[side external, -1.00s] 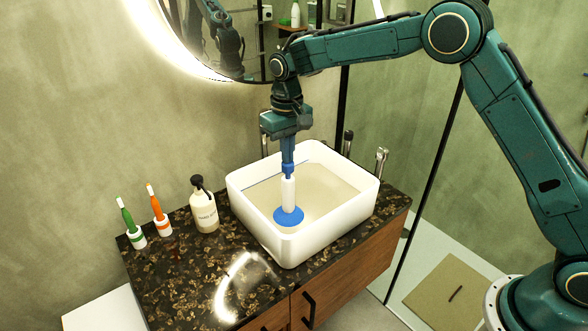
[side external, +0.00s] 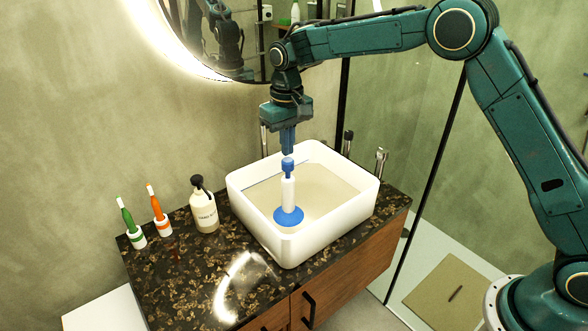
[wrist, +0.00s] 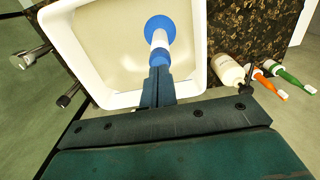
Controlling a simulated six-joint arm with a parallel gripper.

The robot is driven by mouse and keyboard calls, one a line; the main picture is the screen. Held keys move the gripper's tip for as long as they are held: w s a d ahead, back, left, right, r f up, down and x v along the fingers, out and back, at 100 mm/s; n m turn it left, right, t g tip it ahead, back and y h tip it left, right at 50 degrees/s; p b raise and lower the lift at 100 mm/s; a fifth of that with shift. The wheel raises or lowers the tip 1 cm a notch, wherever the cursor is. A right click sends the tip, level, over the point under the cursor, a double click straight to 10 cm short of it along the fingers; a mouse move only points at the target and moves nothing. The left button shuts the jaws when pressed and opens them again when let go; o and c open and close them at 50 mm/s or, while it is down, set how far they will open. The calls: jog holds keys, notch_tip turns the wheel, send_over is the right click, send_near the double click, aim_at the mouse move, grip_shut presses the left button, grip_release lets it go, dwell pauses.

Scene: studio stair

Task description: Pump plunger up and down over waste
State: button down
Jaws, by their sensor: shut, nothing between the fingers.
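The plunger (side external: 288,194) has a white shaft, a blue knob on top and a wide blue cup at the bottom. It stands upright in the white basin (side external: 333,218), cup down. In the wrist view the plunger (wrist: 160,40) shows beyond my fingertips, inside the basin (wrist: 84,62). My gripper (side external: 288,151) points straight down just above the blue knob. Its fingers (wrist: 160,74) are shut with nothing between them. I cannot tell whether the tips touch the knob. No separate waste is visible in the basin.
A soap bottle (side external: 204,211), an orange toothbrush in a holder (side external: 161,223) and a green toothbrush in a holder (side external: 136,236) stand left of the basin on the dark speckled counter (side external: 190,265). Taps (side external: 380,162) rise behind the basin. The counter's front left is clear.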

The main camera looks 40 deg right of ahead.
aim_at(288, 159)
jog(key=shift+f, duration=0.15)
jog(key=shift+f, duration=1.65)
jog(key=shift+r, duration=1.8)
jog(key=shift+f, duration=0.25)
jog(key=shift+f, duration=1.5)
jog(key=shift+r, duration=1.75)
